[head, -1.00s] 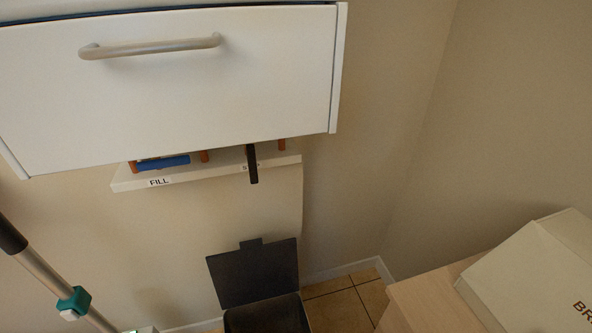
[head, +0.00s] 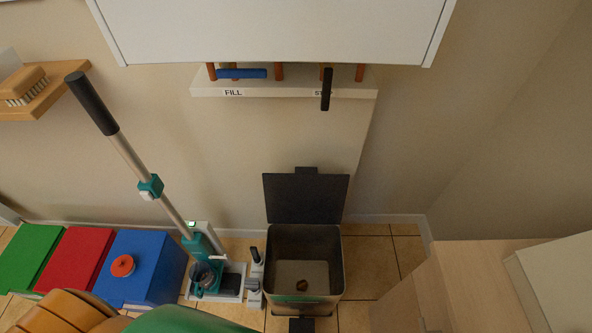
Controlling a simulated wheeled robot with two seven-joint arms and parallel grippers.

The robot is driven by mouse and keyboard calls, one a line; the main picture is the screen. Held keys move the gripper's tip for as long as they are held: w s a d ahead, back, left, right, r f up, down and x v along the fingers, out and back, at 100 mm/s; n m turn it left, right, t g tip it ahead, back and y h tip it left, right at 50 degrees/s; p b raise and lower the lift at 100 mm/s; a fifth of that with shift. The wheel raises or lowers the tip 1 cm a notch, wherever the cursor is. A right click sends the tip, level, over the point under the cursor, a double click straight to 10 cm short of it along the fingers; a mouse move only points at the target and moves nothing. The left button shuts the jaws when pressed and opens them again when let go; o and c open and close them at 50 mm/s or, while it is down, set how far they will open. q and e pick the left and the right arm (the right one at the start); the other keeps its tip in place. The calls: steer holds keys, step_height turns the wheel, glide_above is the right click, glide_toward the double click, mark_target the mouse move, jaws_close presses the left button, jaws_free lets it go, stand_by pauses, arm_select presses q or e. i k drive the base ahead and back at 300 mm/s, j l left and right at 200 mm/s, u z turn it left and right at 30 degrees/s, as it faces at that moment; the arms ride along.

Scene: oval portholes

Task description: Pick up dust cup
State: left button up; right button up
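The dust cup (head: 203,274) appears as a small clear, dark-tinted cup low on a teal and grey stick vacuum (head: 150,187). The vacuum stands tilted on a white floor dock (head: 230,285) by the wall, its black handle leaning up to the left. A small green light shows near the dock's top. The cup is small in view, so I cannot tell its contents. Neither of my grippers is in view.
An open bin (head: 306,240) with its dark lid raised stands right of the dock, a small brown item inside. Blue (head: 150,262), red (head: 75,258) and green (head: 30,255) boxes stand left. A white drawer front (head: 270,30) and labelled shelf (head: 280,88) are above. A wooden cabinet (head: 450,275) is at right.

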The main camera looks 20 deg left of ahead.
mark_target(201, 273)
steer(key=u, duration=0.4)
steer(key=l+u, duration=0.1)
steer(key=u, duration=0.75)
steer(key=k+u, duration=0.1)
steer(key=u, duration=0.3)
steer(key=l+u, duration=0.1)
steer(key=u, duration=0.3)
steer(key=j+z, duration=0.2)
steer(key=z, duration=0.2)
steer(key=j+z, duration=0.2)
steer(key=z, duration=0.2)
steer(key=k+j+z, duration=0.1)
steer(key=z, duration=0.3)
steer(key=k+j+z, duration=0.1)
steer(key=j+z, duration=0.3)
steer(key=z, duration=0.4)
steer(key=k+j+u, duration=0.1)
steer(key=j+u, duration=0.2)
steer(key=u, duration=0.2)
steer(key=k+j+u, duration=0.1)
steer(key=j+u, duration=0.2)
steer(key=u, duration=0.2)
